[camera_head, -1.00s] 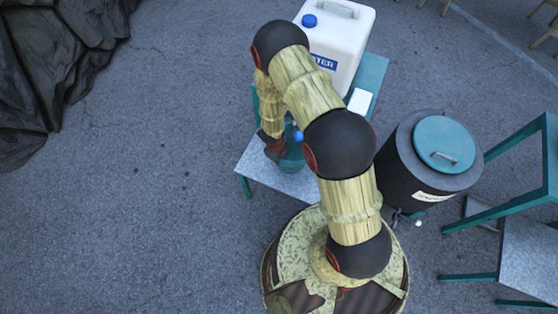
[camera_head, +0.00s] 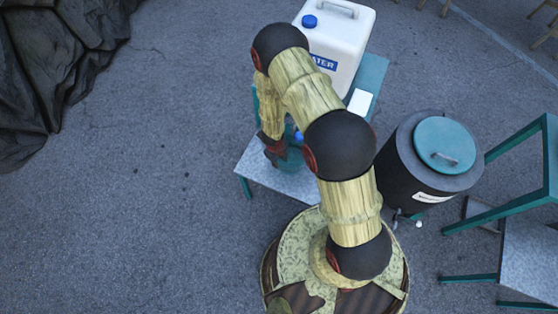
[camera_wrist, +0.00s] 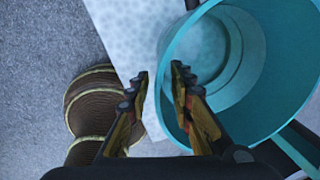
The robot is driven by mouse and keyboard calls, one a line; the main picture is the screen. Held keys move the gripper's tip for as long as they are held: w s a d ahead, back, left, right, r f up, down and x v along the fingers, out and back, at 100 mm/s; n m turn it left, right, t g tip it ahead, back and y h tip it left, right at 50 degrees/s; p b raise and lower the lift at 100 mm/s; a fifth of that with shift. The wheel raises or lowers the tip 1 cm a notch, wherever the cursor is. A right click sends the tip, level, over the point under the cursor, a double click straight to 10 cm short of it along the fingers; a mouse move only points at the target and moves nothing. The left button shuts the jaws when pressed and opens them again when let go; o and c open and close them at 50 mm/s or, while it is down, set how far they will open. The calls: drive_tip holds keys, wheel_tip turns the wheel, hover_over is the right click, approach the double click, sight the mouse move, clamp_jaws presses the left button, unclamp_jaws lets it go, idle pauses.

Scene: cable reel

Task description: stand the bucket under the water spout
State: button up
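The teal bucket (camera_head: 293,158) stands on the low grey table, partly hidden behind my arm. In the wrist view the bucket (camera_wrist: 258,70) is at the right, seen from above with its mouth open. My gripper (camera_wrist: 160,95) is open over the bucket's near wall, with one finger outside it and the other over the bucket's inside. I cannot tell whether either finger touches it. In the head view my gripper (camera_head: 274,150) is beside the bucket. The white water container (camera_head: 340,45) stands behind; a blue spout (camera_head: 298,136) shows just above the bucket.
The low grey table (camera_head: 257,168) has teal legs. A black barrel (camera_head: 405,165) with a teal lid and a small tap stands to the right. A teal-framed table (camera_head: 530,250) is further right. Dark sheeting (camera_head: 50,60) lies at the far left; the ground between is clear.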

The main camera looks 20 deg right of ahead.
drive_tip(key=shift+r, duration=0.1)
drive_tip(key=w+a+r+n+t+y+p, duration=0.1)
drive_tip(key=w+a+r+n+p, duration=0.3)
drive_tip(key=r, duration=1.1)
drive_tip(key=a+r+n+t+y, duration=0.2)
drive_tip(key=r+n, duration=0.3)
drive_tip(key=r, duration=0.9)
drive_tip(key=w+a+r+n+t+y+p, duration=0.1)
drive_tip(key=w+a+r+n+p, duration=0.3)
drive_tip(key=r, duration=1.1)
drive_tip(key=s+d+r+n+b, duration=0.2)
drive_tip(key=s+r+n, duration=0.7)
drive_tip(key=s+r, duration=0.3)
drive_tip(key=s+d+r+n+h, duration=0.1)
drive_tip(key=s+d+r+n, duration=0.3)
drive_tip(key=s, duration=0.3)
drive_tip(key=s+d+r+n+h, duration=0.1)
drive_tip(key=s+d+r+n, duration=0.3)
drive_tip(key=s, duration=0.3)
drive_tip(key=shift+s+r+t+h, duration=0.25)
drive_tip(key=shift+r+t+h, duration=0.15)
drive_tip(key=shift+r, duration=0.1)
